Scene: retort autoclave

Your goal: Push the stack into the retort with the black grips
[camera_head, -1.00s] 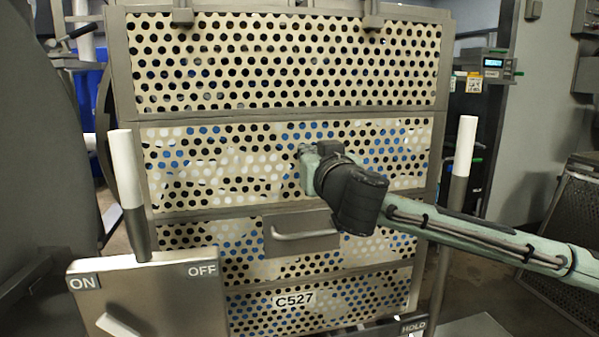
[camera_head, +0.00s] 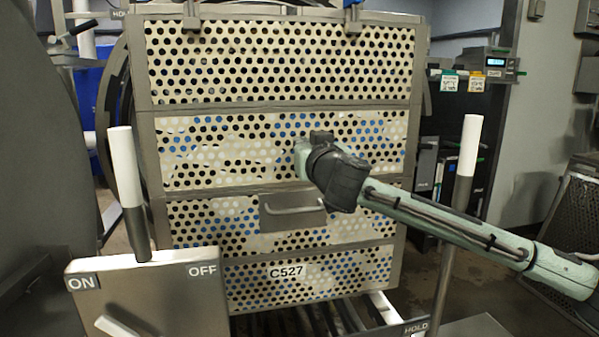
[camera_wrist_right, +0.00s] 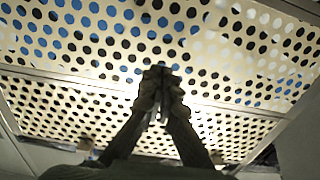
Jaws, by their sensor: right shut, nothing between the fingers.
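The stack (camera_head: 278,110) is several perforated metal crates with a grey frame, upright in the middle of the head view. It has a plate handle (camera_head: 293,211) and the label C527. My right gripper (camera_head: 312,150) is at the stack's front face in the upper middle, seemingly touching it. In the right wrist view its fingers (camera_wrist_right: 160,74) are together, with nothing between them, against the perforated panel (camera_wrist_right: 200,45). A round rim of the retort (camera_head: 122,130) shows behind the stack's left side. My left gripper is not in view.
Rollers or rails (camera_head: 310,322) lie under and in front of the stack. An ON/OFF panel (camera_head: 155,285) stands at front left.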

